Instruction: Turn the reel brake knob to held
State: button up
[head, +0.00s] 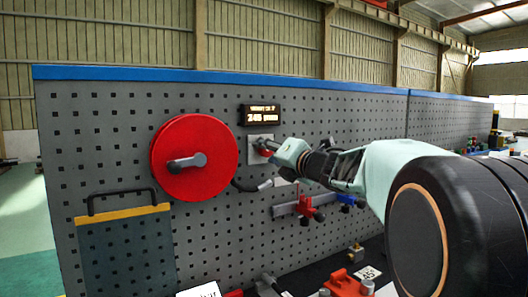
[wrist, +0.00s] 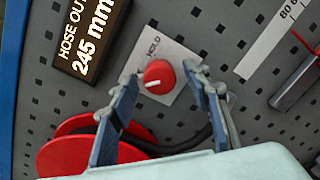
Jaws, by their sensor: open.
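The reel brake knob (wrist: 158,77) is a small red round knob with a white pointer mark, on a pale square plate (wrist: 178,58) lettered HOLD. In the wrist view the mark lies toward the lower left, away from the lettering; other lettering on the plate is hidden or unreadable. My gripper (wrist: 161,72) is open, with one finger on each side of the knob. A gap shows on the right; contact on the left is unclear. In the head view my gripper (head: 272,150) is at the plate (head: 254,158) and mostly hides the knob.
A red reel (head: 222,160) with a grey crank is left of the plate. A display (wrist: 90,35) above reads HOSE OUT 245 mm. A dark hose (head: 245,187) runs below. A rail with red and blue clamps (head: 307,207) is at lower right on the grey pegboard (head: 330,110).

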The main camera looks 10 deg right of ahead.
jog(key=c, duration=1.1)
jog(key=shift+c, duration=0.2)
jog(key=shift+r, duration=0.1)
jog(key=shift+d+r+m+g+y+p, duration=0.1)
jog(key=shift+m+g+y+p, duration=0.1)
jog(key=shift+m+p, duration=3.8)
jog(key=shift+r+m+g+y+p, duration=0.1)
jog(key=shift+m+g+p, duration=0.1)
jog(key=shift+m+p, duration=3.8)
jog(key=shift+m+b, duration=0.65)
jog(key=shift+m, duration=0.15)
